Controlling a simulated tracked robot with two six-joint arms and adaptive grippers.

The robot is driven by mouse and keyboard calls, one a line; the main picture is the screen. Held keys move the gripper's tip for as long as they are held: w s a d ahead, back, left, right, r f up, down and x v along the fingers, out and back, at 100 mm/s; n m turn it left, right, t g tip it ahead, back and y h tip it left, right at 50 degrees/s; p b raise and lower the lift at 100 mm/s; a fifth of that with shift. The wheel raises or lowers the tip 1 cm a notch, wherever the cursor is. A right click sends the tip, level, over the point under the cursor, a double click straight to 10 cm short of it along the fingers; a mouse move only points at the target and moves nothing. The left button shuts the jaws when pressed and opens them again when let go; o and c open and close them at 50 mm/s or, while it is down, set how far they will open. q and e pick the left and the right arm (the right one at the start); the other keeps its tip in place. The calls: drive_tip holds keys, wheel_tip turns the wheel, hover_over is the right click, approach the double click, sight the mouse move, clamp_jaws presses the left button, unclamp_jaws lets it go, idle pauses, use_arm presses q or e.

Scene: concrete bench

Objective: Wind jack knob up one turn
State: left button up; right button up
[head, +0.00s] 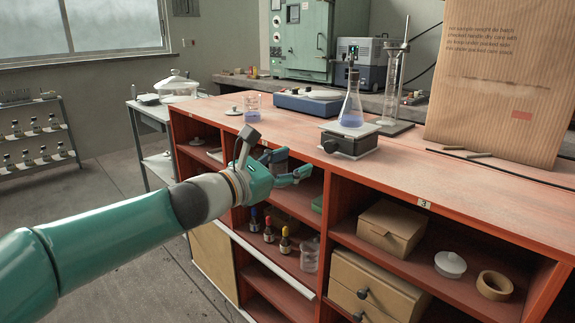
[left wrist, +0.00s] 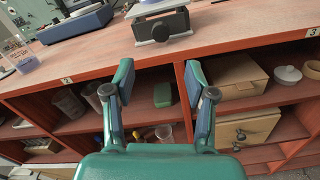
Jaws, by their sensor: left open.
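The lab jack (head: 352,144) stands on the red bench top near its front edge, with a dark body and a pale top plate. Its round dark knob (head: 330,146) faces the front left. A conical flask (head: 351,112) with blue liquid stands on the plate. My left gripper (head: 291,165) is in front of the bench, left of and below the jack, apart from it. In the left wrist view the open, empty fingers (left wrist: 158,76) point toward the bench front, and the knob (left wrist: 160,33) shows beyond them. My right gripper is out of view.
A hotplate (head: 309,101) and beaker (head: 252,108) stand left of the jack. A stand with a glass cylinder (head: 392,75) is behind it. A large cardboard sheet (head: 500,80) stands at right. Open shelves with bottles and boxes (head: 391,228) lie under the bench edge.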

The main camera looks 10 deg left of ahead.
use_arm(q)
drive_tip(key=shift+s+a, duration=0.25)
drive_tip(key=shift+s, duration=0.05)
